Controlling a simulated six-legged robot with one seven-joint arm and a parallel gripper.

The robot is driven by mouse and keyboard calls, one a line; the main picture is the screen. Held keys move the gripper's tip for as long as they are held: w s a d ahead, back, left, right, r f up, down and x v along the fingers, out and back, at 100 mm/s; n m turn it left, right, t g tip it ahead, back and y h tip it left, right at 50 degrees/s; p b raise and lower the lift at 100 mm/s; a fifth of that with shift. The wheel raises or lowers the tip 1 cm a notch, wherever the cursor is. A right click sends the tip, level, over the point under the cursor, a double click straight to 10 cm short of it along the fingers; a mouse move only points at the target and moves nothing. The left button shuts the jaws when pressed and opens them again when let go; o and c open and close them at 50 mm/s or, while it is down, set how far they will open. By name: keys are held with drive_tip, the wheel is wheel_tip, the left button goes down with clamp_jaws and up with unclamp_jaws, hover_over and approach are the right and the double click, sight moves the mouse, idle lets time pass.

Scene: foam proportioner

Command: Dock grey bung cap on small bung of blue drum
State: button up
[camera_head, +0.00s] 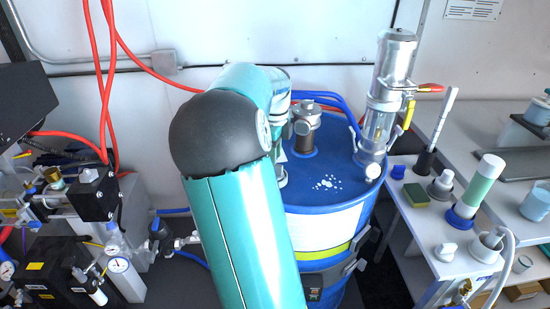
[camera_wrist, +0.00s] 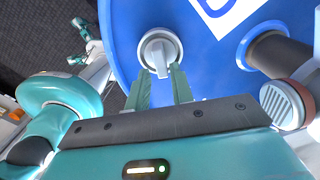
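The blue drum (camera_head: 325,222) stands behind my arm in the head view, and its blue top (camera_wrist: 205,45) fills much of the wrist view. The grey bung cap (camera_wrist: 160,50), round with a raised grip ridge, appears over the drum top near its rim. My gripper (camera_wrist: 160,72) has two green fingers with their tips on either side of the ridge. The gap is narrow, and I cannot tell whether the fingers press on it. The small bung is not visible; whether the cap is seated is unclear. My arm hides the gripper and cap in the head view.
A metal pump fitting (camera_head: 305,130) and a tall clear-and-metal cylinder (camera_head: 388,95) rise from the drum top. The fitting's dark pipe (camera_wrist: 278,52) is right of the gripper in the wrist view. A side bench (camera_head: 425,225) holds several small items. Hoses and valves crowd the left.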

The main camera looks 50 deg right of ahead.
wheel_tip(320, 180, up, 6)
drive_tip(key=shift+f, duration=0.1)
idle(0.6)
idle(0.5)
drive_tip(key=w+a+r+n+t+y, duration=0.1)
drive_tip(key=a+r+n+t, duration=0.15)
drive_tip(key=a+n, duration=1.7)
drive_tip(key=s+a+f+n+t, duration=0.1)
drive_tip(key=s+a+n, duration=0.2)
drive_tip(key=a, duration=0.4)
drive_tip(key=s+a+f+n+t, duration=0.1)
drive_tip(key=s+a+n, duration=0.1)
drive_tip(key=a+n, duration=0.4)
drive_tip(key=s+a+f+n+t+h, duration=0.1)
drive_tip(key=s+a+n, duration=0.2)
drive_tip(key=a, duration=0.6)
drive_tip(key=shift+s+n, duration=0.35)
drive_tip(key=shift+n, duration=0.3)
drive_tip(key=shift+d+f, duration=0.1)
drive_tip(key=shift+d, duration=0.1)
